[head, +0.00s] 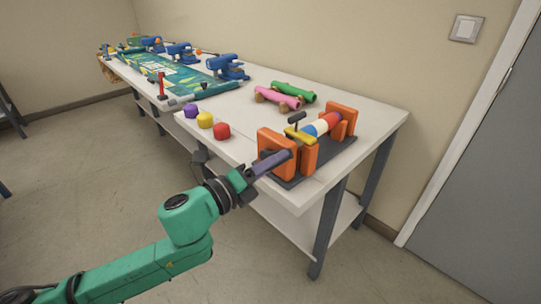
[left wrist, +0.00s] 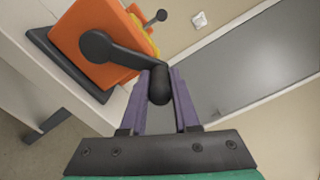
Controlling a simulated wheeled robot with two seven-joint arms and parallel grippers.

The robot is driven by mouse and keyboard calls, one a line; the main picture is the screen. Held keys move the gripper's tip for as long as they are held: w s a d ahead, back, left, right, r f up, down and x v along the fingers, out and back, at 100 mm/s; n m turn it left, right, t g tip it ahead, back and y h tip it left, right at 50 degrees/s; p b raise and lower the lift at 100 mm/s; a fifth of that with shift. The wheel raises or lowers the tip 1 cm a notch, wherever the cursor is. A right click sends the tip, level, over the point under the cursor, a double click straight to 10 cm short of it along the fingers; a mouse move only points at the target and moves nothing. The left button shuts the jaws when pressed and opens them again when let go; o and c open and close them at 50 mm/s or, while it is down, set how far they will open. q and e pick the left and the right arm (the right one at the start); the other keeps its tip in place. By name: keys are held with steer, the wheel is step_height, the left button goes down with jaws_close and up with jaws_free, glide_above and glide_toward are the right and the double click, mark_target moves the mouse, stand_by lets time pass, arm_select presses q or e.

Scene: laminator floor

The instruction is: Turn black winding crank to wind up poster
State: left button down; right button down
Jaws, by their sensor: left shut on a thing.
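The black winding crank (left wrist: 125,58) sits on the side of an orange end block (left wrist: 88,45) in the left wrist view. Its arm slants down to a black handle (left wrist: 160,86). My left gripper (left wrist: 163,82) has its purple fingers on both sides of that handle and is shut on it. In the head view my left gripper (head: 285,159) reaches the front orange block (head: 276,146) and hides the crank. My right gripper is not in view.
The winder stands on a dark base (head: 338,152) at the table's (head: 255,101) near right end. A yellow piece with a black lever (head: 298,131) tops it. Pink (head: 278,96) and green (head: 294,92) rolls lie behind. A red knob (head: 222,131) is left. A teal poster sheet (head: 190,82) lies farther back.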

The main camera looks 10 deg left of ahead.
arm_select(q)
steer(key=shift+s+d+f+m, duration=0.1)
steer(key=shift+d+f+m, duration=0.05)
steer(key=shift+f+m, duration=0.2)
stand_by(0.3)
steer(key=c, duration=0.6)
jaws_free()
steer(key=shift+c, duration=0.2)
